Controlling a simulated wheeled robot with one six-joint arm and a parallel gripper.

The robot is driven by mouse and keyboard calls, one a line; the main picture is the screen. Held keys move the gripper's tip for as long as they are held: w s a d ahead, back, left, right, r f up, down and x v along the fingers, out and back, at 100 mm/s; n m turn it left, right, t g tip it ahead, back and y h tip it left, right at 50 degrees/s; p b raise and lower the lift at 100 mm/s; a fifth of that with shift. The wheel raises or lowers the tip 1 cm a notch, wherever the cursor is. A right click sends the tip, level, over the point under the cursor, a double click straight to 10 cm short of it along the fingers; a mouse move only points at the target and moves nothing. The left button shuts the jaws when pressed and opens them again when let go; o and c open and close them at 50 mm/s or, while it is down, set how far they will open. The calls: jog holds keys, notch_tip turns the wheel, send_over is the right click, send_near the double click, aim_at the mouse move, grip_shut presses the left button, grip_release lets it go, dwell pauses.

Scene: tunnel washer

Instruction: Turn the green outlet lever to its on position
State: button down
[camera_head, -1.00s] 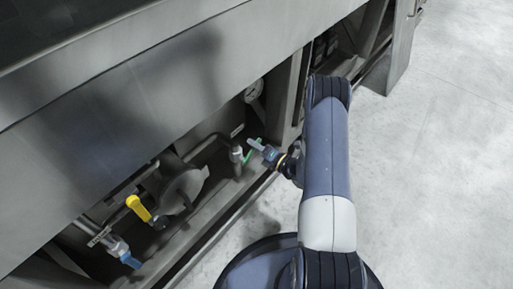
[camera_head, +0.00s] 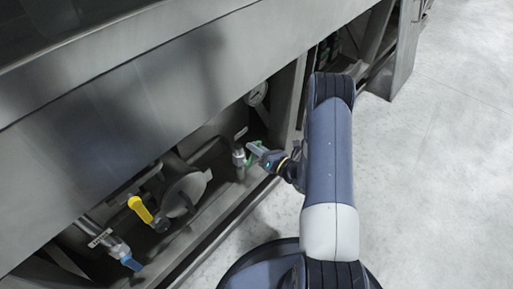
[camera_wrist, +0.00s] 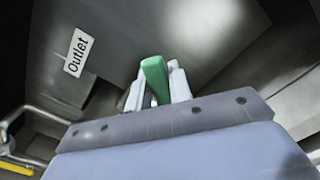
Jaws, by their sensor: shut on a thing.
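The green outlet lever (camera_wrist: 154,76) stands between my two fingers in the wrist view, with a finger on each side of it. My gripper (camera_wrist: 156,88) is shut on it. In the head view the green lever (camera_head: 250,160) shows in part beside a metal valve, and my gripper (camera_head: 254,149) reaches it from the right. The lever's pivot is hidden in both views. A white label reading "Outlet" (camera_wrist: 78,52) is on the panel at the upper left of the wrist view.
A yellow lever (camera_head: 140,209) and a blue lever (camera_head: 131,264) sit on pipes at the lower left. A round gauge (camera_head: 257,94) is behind, under the large metal panel (camera_head: 130,110). A frame post (camera_head: 287,100) stands close to my arm. Open floor (camera_head: 450,160) lies right.

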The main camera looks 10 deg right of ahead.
jog(key=c, duration=1.3)
grip_release()
jog(key=shift+s, duration=0.1)
jog(key=p+v, duration=0.2)
jog(key=v, duration=0.8)
jog(key=shift+s+d, duration=0.2)
jog(key=shift+s, duration=0.05)
jog(key=shift+c, duration=0.2)
